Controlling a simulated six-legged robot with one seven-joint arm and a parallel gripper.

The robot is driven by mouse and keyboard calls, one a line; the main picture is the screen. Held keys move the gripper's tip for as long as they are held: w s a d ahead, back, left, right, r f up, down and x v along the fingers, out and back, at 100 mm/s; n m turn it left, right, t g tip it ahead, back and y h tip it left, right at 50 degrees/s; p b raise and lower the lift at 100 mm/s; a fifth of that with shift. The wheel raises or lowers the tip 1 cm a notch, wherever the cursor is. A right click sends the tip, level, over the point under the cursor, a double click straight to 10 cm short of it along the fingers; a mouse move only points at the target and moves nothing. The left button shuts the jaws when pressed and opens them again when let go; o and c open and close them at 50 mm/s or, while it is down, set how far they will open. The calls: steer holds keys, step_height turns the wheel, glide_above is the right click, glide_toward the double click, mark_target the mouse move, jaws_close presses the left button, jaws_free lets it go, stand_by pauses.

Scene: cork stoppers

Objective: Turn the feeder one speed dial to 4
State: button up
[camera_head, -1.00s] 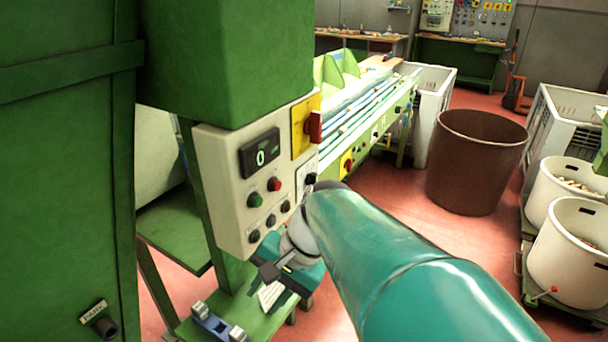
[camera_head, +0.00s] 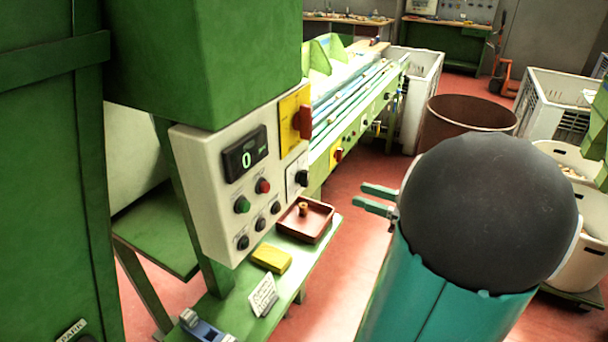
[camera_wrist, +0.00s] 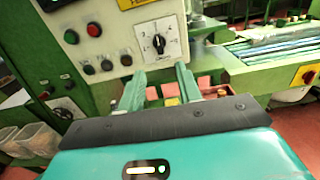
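A pale control panel (camera_head: 205,195) hangs under a green housing at left centre in the head view. A black dial (camera_head: 302,178) sits on a white plate at its right edge. In the wrist view the black dial (camera_wrist: 159,44) has numerals around it, beyond the fingertips and slightly above them. Its label and exact pointer setting are too small to read. My gripper (camera_head: 377,200) is open and empty, right of the panel and apart from the dial. In the wrist view my gripper (camera_wrist: 160,85) shows its two green fingers spread, with nothing between them.
The panel also carries a display (camera_head: 245,154) reading 0, a red switch (camera_head: 303,122), green and red buttons and several black knobs. Below are a brown tray (camera_head: 306,220), a yellow block (camera_head: 271,258) and a small sign (camera_head: 262,296). A conveyor (camera_head: 360,110) runs behind.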

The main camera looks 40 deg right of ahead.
mark_target(308, 179)
steer(key=x, duration=1.3)
steer(key=shift+w+a, duration=0.15)
steer(key=shift+a, duration=0.1)
steer(key=shift+c, duration=0.4)
steer(key=c, duration=0.6)
